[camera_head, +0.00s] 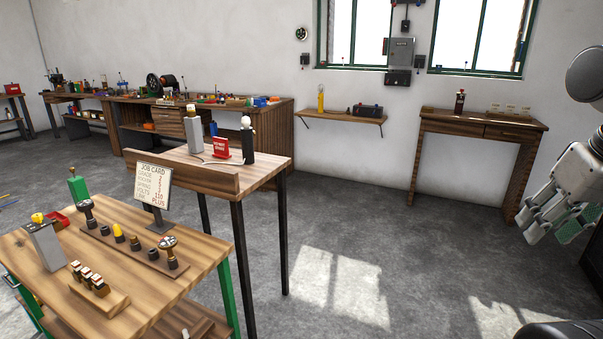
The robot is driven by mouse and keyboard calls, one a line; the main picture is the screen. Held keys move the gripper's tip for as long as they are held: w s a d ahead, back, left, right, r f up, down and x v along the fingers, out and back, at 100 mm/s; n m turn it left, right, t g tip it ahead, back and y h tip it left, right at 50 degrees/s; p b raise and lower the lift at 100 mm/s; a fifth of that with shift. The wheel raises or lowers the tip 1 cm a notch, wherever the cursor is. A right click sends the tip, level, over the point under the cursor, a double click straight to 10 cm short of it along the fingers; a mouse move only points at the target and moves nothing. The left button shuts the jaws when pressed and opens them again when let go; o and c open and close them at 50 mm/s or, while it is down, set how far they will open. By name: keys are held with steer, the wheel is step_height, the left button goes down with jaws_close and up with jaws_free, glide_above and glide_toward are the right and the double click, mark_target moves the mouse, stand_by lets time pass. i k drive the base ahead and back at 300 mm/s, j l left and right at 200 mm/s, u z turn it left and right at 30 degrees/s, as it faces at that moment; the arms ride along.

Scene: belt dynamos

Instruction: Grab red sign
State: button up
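The red sign (221,148) is a small upright plate with white lettering. It stands on the tall wooden table (262,170) left of the picture's middle, between a grey block-shaped device (193,132) and a dark cylinder with a white top (247,140). My gripper (548,222) hangs at the right edge, far from the sign and touching nothing that I can see. Its fingers overlap from this angle, so its opening cannot be made out.
A nearer workbench (130,290) at lower left carries a job card (153,185) and several small parts. The grey floor (400,240) at centre right is clear.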

mark_target(220, 146)
steer(key=i+z, duration=0.1)
steer(key=i, duration=1.3)
steer(key=i+u, duration=0.2)
steer(key=i, duration=0.2)
steer(key=i+l+u, duration=0.2)
steer(key=i, duration=0.2)
steer(key=i+u, duration=0.2)
steer(key=u, duration=0.25)
steer(key=i+l+u, duration=0.1)
steer(key=u, duration=0.35)
steer(key=i+l+u, duration=0.15)
steer(key=u, duration=0.25)
steer(key=i+l+u, duration=0.15)
steer(key=u, duration=0.2)
steer(key=i+l+u, duration=0.3)
steer(key=j, duration=0.1)
